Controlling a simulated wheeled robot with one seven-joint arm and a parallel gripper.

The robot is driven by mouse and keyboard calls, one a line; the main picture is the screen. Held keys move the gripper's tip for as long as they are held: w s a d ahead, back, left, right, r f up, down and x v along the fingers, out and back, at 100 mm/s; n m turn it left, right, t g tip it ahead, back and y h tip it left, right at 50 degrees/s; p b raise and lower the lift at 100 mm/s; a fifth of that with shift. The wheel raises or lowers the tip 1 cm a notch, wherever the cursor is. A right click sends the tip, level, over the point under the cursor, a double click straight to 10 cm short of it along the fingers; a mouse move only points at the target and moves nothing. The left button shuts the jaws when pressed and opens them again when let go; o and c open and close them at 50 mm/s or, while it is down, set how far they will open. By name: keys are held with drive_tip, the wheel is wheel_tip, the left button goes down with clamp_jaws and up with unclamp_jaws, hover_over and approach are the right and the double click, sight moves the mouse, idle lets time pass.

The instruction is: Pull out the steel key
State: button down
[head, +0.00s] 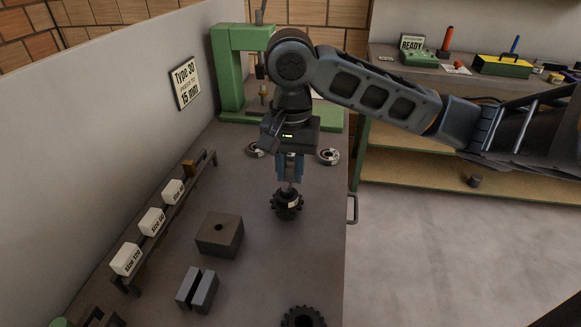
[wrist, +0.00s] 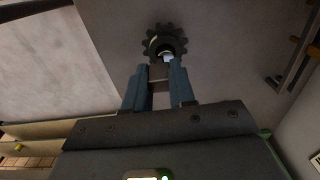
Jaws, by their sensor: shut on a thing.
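My gripper (head: 289,179) points down over the bench with its blue fingers shut on the steel key (wrist: 159,72). The dark toothed sprocket (head: 287,206) is just below the fingertips. In the wrist view the sprocket (wrist: 165,40) shows beyond the fingertips, with a pale hub and a bright bit of metal at its centre. The key runs from between the fingers toward that hub. Whether its far end is still inside the hub I cannot tell.
A dark block with a hole (head: 220,234) and a grey slotted block (head: 197,288) stand left on the bench (head: 255,285). A second sprocket (head: 303,317) is at the front edge. A green press (head: 232,75) stands behind. A rack of white labelled boxes (head: 152,221) lines the wall.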

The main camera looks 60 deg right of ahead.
drive_tip(key=shift+r+p, duration=1.75)
drive_tip(key=shift+r, duration=0.35)
wheel_tip(320, 180, up, 8)
idle(0.4)
